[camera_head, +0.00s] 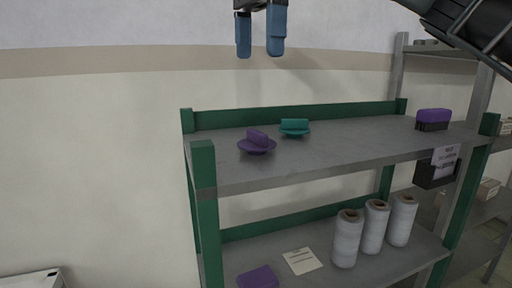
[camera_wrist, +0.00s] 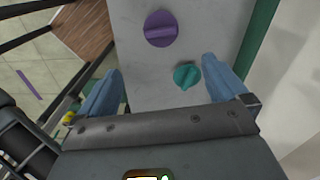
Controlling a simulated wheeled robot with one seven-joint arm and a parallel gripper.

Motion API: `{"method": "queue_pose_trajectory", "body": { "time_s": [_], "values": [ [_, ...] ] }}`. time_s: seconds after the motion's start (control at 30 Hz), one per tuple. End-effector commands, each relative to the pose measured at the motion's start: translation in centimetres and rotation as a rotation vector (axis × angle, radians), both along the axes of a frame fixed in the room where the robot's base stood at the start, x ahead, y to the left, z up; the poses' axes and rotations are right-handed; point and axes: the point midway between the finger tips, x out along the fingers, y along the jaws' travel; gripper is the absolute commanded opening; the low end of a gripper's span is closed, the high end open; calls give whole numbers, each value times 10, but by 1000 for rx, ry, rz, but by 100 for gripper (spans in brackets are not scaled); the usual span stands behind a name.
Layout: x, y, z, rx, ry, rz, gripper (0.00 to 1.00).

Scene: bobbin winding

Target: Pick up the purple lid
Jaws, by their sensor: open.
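The purple lid (camera_head: 257,144) is a round disc with a raised bar handle. It lies on the top shelf (camera_head: 330,150) near the left end, and it also shows in the wrist view (camera_wrist: 161,28). A teal lid (camera_head: 294,127) of like shape lies just behind and to the right of it; in the wrist view it (camera_wrist: 187,75) sits closer to my fingers. My gripper (camera_head: 260,48) has blue fingers, is open and empty, and hangs well above the shelf. In the wrist view my gripper (camera_wrist: 166,86) has its fingers spread on either side of the teal lid, with the purple lid beyond them.
A purple and black brush-like block (camera_head: 432,119) sits at the shelf's right end. Green rails edge the shelf. The middle of the top shelf is clear.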

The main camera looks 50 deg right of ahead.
Motion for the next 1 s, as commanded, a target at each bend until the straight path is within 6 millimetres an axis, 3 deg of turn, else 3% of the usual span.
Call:
{"method": "queue_pose_trajectory", "body": {
  "time_s": [0.37, 0.6, 1.0],
  "values": [
    [0, 0, -37, 0, 0, 0, 100],
    [0, 0, -74, 0, 0, 0, 100],
    [0, 0, -102, 0, 1, 0, 100]
  ]
}}
